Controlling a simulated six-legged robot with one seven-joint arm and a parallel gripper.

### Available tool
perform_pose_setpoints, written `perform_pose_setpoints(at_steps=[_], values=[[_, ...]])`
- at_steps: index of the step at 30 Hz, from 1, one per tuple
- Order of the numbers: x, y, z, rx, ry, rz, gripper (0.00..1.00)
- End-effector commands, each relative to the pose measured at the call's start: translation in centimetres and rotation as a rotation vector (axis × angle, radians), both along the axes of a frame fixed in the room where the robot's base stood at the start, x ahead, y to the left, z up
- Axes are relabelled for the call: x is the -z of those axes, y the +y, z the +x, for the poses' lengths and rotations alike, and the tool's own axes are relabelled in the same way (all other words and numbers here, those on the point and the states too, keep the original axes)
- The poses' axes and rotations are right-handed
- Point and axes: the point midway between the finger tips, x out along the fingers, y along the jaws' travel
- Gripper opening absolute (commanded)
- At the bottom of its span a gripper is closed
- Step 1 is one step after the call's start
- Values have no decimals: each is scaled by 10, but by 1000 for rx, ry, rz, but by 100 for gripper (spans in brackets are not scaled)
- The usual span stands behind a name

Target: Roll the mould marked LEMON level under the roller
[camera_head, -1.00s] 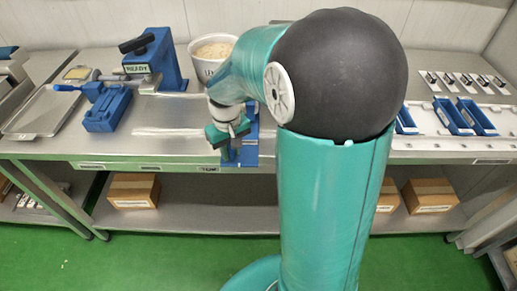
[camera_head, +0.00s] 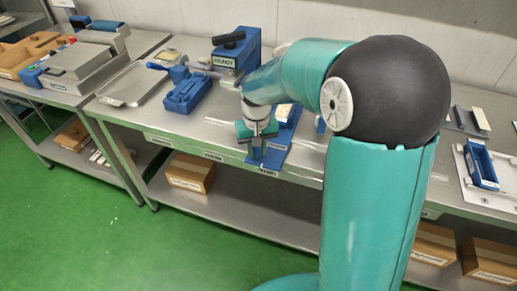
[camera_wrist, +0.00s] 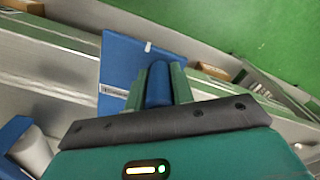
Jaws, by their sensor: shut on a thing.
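My gripper (camera_head: 257,130) is low over the front edge of the steel counter, at a blue fixture (camera_head: 270,157). In the wrist view its green fingers (camera_wrist: 159,85) are shut on a blue bar (camera_wrist: 158,88), in front of a flat blue plate (camera_wrist: 128,58) with a white mark and a small label. A white cylinder (camera_wrist: 33,152) beside a blue part shows at lower left there; I cannot tell whether it is the roller. A blue tray-like block (camera_head: 188,94) lies on the counter to the left. I cannot read LEMON anywhere.
A blue stand (camera_head: 241,45) with a black handle and a sign stands at the back. A metal tray (camera_head: 134,84) lies left of the blue block. A blue mould-like piece (camera_head: 481,166) is at far right. Cardboard boxes (camera_head: 190,173) sit on the lower shelf. Green floor is clear in front.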

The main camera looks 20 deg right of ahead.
Motion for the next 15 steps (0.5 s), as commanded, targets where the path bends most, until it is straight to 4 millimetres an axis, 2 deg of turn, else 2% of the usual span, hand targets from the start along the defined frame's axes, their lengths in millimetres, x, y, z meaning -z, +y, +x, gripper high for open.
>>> perform_pose_setpoints(at_steps=[1,2,5,15], values=[[-1,0,0,1,-2,0,0],[-1,0,0,1,-2,0,26],[-1,0,0,1,-2,0,45],[-3,0,0,0,-1,0,45]])
